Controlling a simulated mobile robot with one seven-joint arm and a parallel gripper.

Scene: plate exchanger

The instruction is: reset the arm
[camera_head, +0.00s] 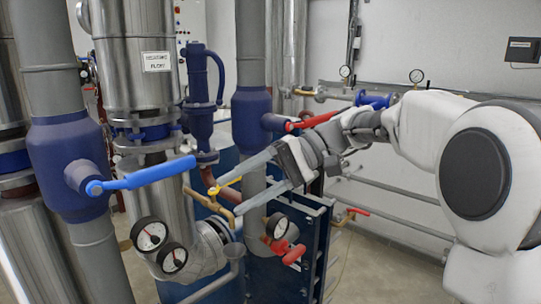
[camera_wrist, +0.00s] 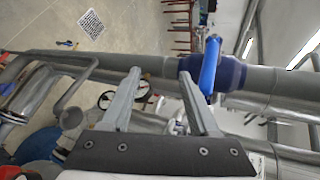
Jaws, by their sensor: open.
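My gripper (camera_head: 228,196) is at the end of my white arm, which reaches in from the right of the head view. Its two long grey fingers point left and slightly down, spread apart with nothing between them. In the head view the fingertips overlap a small yellow handle (camera_head: 215,189) on a brass pipe; I cannot tell whether they touch it. In the wrist view my gripper (camera_wrist: 160,76) is also open. A valve's blue lever (camera_wrist: 210,66) shows just beyond the right finger there. In the head view a blue lever (camera_head: 140,178) lies left of the fingertips.
A grey pipe with a blue valve body (camera_head: 252,118) stands behind my gripper, with a red lever (camera_head: 312,121) by my wrist. A blue frame (camera_head: 312,250) stands below my gripper.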

